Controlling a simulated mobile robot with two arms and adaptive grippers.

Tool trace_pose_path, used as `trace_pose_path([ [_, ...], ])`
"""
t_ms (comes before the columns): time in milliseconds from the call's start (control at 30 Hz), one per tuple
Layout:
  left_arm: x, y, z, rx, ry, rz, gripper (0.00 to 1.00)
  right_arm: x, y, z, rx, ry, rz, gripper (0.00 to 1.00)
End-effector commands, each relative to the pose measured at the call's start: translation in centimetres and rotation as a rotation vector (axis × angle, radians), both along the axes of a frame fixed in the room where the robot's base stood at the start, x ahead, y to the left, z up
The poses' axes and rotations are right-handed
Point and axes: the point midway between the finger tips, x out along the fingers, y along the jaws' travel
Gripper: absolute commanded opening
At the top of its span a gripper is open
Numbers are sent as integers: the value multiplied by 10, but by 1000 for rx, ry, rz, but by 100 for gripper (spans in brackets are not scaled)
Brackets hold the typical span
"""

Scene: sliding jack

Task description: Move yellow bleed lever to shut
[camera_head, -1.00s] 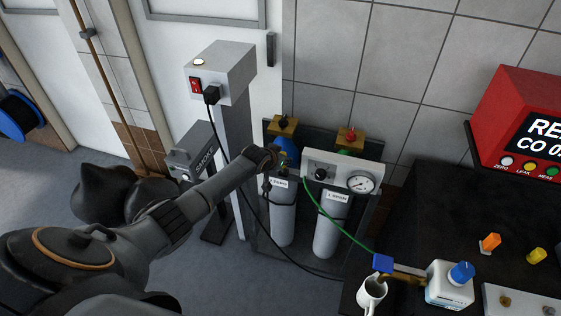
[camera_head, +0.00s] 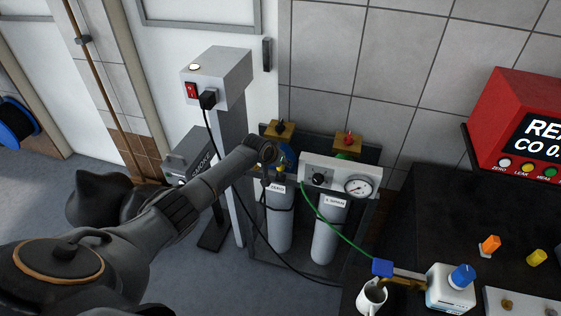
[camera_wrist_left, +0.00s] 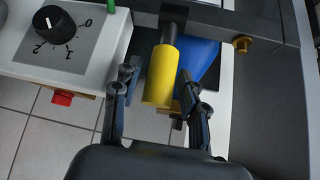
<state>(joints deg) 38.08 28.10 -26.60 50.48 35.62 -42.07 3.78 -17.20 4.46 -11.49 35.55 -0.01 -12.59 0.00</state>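The yellow bleed lever (camera_wrist_left: 161,76) is a thick yellow cylinder on a grey metal stem in the left wrist view. My left gripper (camera_wrist_left: 157,80) is open, with one finger on each side of the lever. A gap shows on both sides, wider on the left. In the head view my left gripper (camera_head: 274,160) is in front of the blue-topped ZERO cylinder (camera_head: 279,222), beside the white regulator panel. It hides most of the lever there. My right gripper is not in view.
The white panel (camera_head: 337,174) with black knob and gauge is close right of the gripper. The knob (camera_wrist_left: 54,25) also shows in the wrist view. A grey post (camera_head: 230,130) with a red switch stands left. A black bench (camera_head: 430,215) is at right.

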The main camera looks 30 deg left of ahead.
Motion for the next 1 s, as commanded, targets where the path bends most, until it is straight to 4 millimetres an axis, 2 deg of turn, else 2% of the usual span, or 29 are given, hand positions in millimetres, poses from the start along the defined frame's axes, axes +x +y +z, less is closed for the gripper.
trace_pose_path([
  [467, -5, 1, 5, 1, 0, -1, 50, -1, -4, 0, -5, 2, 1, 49],
  [667, -18, 0, 21, 1, -1, -2, 50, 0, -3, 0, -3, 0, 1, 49],
  [1000, -50, -1, 60, 1, -1, -2, 50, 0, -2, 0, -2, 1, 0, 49],
])
